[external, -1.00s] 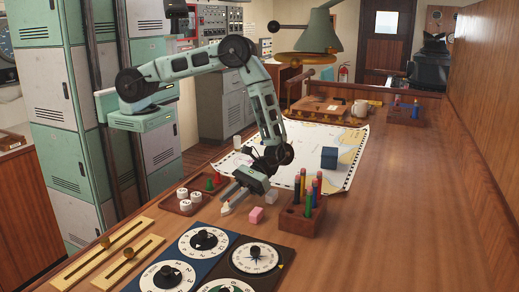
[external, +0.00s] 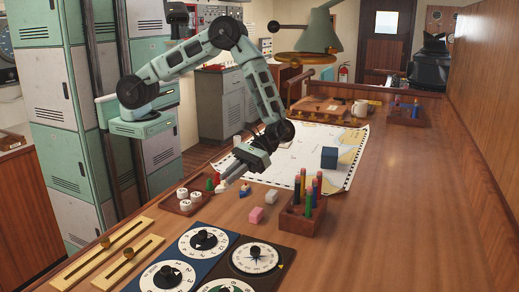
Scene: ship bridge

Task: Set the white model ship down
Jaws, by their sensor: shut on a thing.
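The white model ship (external: 221,187) shows as a small pale shape at the end of my gripper (external: 228,179). My gripper is shut on it and points down to the left, over the near-left edge of the chart. Much of the ship is hidden by the fingers, and it appears to be held above the table (external: 365,235).
A small blue piece (external: 244,191), a pink block (external: 256,215) and a pale block (external: 271,197) lie to the right. The right side is clear.

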